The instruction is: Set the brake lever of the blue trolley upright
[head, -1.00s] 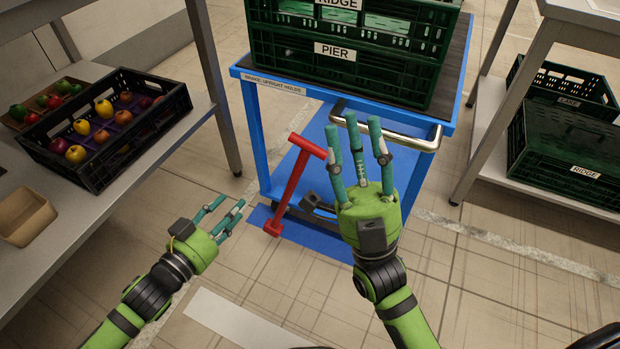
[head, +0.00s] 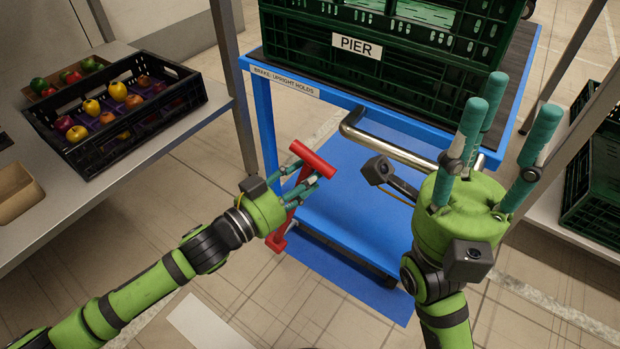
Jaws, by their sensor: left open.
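The blue trolley (head: 262,95) stands ahead of me, with a sign about the brake and upright on its edge. Its red brake lever (head: 313,158) has a crossbar at the top and a foot low by the trolley's lower deck. The lever leans to the right in the picture. My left gripper (head: 305,184) is open, with its fingers at the shaft just below the crossbar. They partly hide the shaft, and I cannot tell whether they touch it. My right gripper (head: 508,108) is open and empty, fingers up, in front of the trolley's metal push handle (head: 400,150).
Green crates (head: 385,70), one labelled PIER, are stacked on the trolley. A table on the left holds a black crate (head: 140,140) of fruit and a tan box (head: 14,190). More green crates (head: 600,190) stand on a shelf at right.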

